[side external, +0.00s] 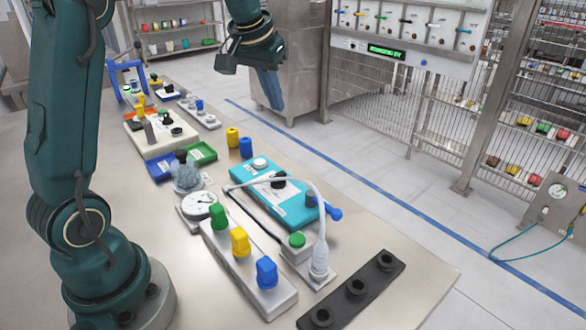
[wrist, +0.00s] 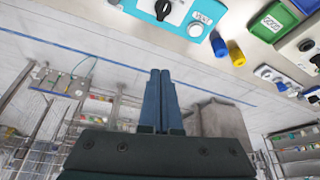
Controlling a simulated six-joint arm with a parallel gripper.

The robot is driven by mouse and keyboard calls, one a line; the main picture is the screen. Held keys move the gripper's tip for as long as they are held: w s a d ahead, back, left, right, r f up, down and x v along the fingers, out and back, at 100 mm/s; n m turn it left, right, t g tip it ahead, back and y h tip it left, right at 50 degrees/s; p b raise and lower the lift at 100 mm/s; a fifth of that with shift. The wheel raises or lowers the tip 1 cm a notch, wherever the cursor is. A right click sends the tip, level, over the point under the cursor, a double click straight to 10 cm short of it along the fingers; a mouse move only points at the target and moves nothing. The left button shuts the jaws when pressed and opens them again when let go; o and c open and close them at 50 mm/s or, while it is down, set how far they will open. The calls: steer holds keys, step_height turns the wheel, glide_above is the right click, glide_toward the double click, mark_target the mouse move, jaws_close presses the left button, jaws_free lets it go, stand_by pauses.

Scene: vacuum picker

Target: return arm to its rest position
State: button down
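My gripper (side external: 274,106) hangs high at the top centre of the side view, past the table's far long edge, with its blue fingers pointing down. In the wrist view, my gripper (wrist: 161,72) shows its two blue fingers side by side, pressed together with only a thin line between them. Nothing is held between them. My green arm rises from its base at the left of the side view. Its upper middle part is out of the picture.
A steel cabinet (side external: 305,60) stands behind my gripper. The floor beside the table is clear.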

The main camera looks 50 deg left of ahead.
steer(key=s+d+r+m+t, duration=0.2)
steer(key=s+d+r+m, duration=0.1)
steer(key=s+d, duration=0.75)
steer(key=s+d+f+h, duration=0.1)
steer(key=s+d+f, duration=0.1)
steer(key=s+f, duration=0.5)
steer(key=shift+s+m+g, duration=0.4)
steer(key=shift+s, duration=0.8)
